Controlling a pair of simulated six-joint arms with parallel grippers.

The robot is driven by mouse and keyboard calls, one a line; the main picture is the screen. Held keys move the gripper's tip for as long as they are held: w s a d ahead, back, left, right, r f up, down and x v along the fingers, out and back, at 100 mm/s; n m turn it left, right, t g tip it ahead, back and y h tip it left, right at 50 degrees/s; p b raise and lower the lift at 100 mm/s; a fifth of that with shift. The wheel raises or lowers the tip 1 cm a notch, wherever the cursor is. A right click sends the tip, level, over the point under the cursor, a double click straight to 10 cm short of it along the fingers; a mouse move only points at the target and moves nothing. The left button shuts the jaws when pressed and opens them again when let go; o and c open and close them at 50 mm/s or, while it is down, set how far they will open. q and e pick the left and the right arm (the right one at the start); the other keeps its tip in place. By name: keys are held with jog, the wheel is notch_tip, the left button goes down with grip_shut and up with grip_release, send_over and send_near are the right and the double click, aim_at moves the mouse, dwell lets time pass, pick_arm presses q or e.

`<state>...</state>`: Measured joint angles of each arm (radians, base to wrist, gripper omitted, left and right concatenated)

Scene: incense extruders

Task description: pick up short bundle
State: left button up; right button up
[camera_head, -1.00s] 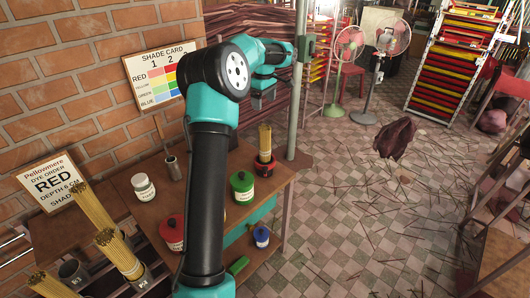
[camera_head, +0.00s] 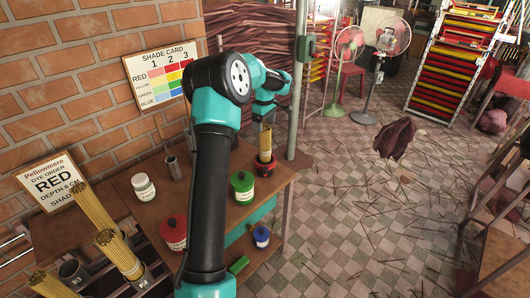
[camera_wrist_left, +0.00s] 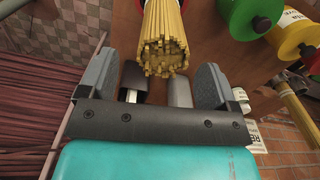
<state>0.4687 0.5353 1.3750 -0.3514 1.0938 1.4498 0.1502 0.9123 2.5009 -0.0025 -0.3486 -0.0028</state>
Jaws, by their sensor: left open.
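A short bundle of yellow sticks (camera_head: 265,142) stands upright in a small dark red pot (camera_head: 267,166) near the right end of the wooden table. My left gripper (camera_head: 264,112) is right above its top. In the left wrist view, the round end of the bundle (camera_wrist_left: 163,52) shows just beyond the fingers of my left gripper (camera_wrist_left: 156,88). The fingers are apart, with nothing between them. Whether they touch the bundle cannot be told. My right gripper is in neither view.
Taller bundles (camera_head: 95,210) stand at the lower left. A metal post (camera_head: 299,85) rises close to the right of my gripper.

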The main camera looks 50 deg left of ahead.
pick_arm(q)
jog(key=shift+d+f, duration=0.15)
jog(key=shift+f, duration=1.15)
jog(key=shift+d+f, duration=0.15)
jog(key=shift+f, duration=1.15)
jog(key=shift+c, duration=0.2)
jog(key=c, duration=1.4)
jog(key=shift+r, duration=0.2)
notch_tip(320, 180, up, 10)
jog(key=shift+f, duration=0.15)
jog(key=shift+r, duration=5.5)
